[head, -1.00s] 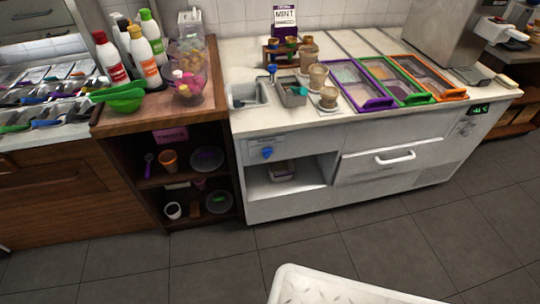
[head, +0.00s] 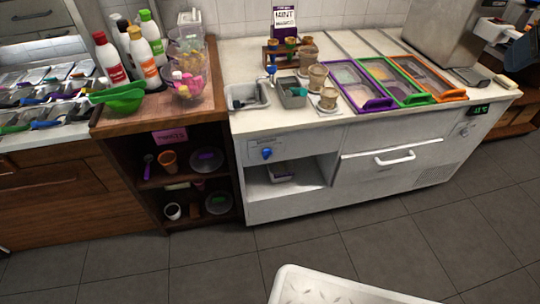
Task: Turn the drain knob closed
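A blue knob (head: 267,153) sits on the front panel of the white counter unit (head: 400,145), below the counter's left end and above an open shelf bay. Its handle looks tilted; I cannot tell from it whether the drain is open or closed. A small dark label shows just above it, too small to read. A grey metal basin (head: 247,96) is set in the countertop above the knob. My gripper is not in view.
A wooden shelf unit (head: 130,125) with bottles and a green bowl (head: 124,98) stands left of the counter. Topping bins with purple, green and orange frames are at right. A white drawer (head: 392,158) has a handle.

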